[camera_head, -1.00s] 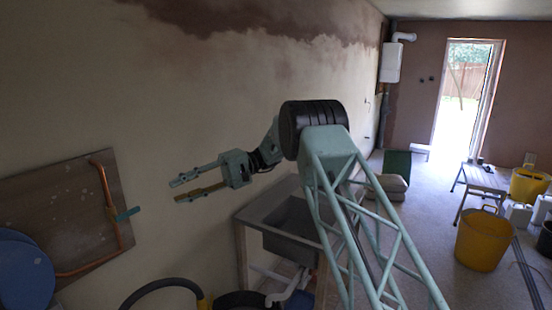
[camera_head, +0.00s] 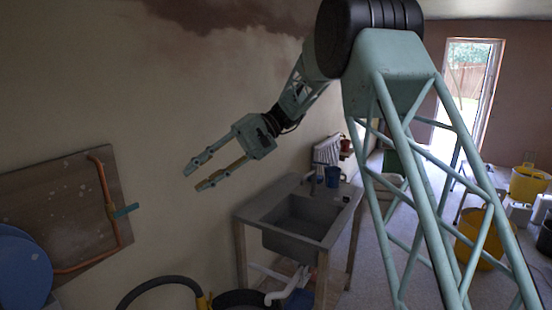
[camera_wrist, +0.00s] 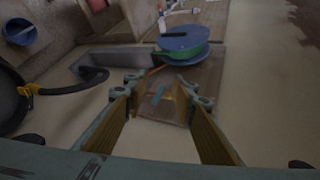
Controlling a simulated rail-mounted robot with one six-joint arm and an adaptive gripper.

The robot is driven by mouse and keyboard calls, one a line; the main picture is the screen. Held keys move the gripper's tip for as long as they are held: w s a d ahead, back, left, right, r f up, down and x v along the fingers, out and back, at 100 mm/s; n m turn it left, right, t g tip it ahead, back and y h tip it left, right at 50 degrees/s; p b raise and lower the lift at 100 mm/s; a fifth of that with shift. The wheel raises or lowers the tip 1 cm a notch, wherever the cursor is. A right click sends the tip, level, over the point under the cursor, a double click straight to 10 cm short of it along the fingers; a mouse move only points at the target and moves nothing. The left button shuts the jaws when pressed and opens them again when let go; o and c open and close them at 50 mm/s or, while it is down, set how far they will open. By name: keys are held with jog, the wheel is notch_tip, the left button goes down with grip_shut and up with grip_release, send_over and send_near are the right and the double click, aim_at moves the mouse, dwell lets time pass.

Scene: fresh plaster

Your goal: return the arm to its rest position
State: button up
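My gripper (camera_head: 198,176) is at the left of centre in the head view, in front of the plastered wall and above and left of the grey sink. Its two fingers are spread apart and nothing is between them. In the wrist view my gripper (camera_wrist: 165,90) also shows open, with both fingers apart and empty. My green lattice arm rises at the right of the head view to a black joint and bends down to the left.
A grey sink unit (camera_head: 252,212) stands below my gripper. A board (camera_head: 60,205) with a copper pipe (camera_head: 107,190) leans at the left, beside a blue disc (camera_head: 22,275). A yellow bucket (camera_head: 478,238) is partly behind my arm. A black hose (camera_head: 150,288) lies low.

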jog(key=s+d+r+m+t+h+b, duration=0.1)
jog(key=s+d+r+t+h, duration=0.15)
jog(key=s+d, duration=0.85)
jog(key=s+d+r+m+t+h+b, duration=0.1)
jog(key=s+d+m+t+h, duration=0.15)
jog(key=s+d, duration=0.75)
jog(key=s+d+f+t+h+b, duration=0.1)
jog(key=s+d+f+t+h, duration=0.1)
jog(key=s+d, duration=0.8)
jog(key=s+d+f+t+h+b, duration=0.2)
jog(key=s+d+f, duration=0.4)
jog(key=s+d, duration=0.5)
jog(key=s+t+h, duration=0.1)
jog(key=s, duration=0.3)
jog(key=shift+s+d+f+m+h, duration=0.15)
jog(key=shift+d+f+m+h, duration=0.15)
jog(key=shift+f+m+h, duration=0.1)
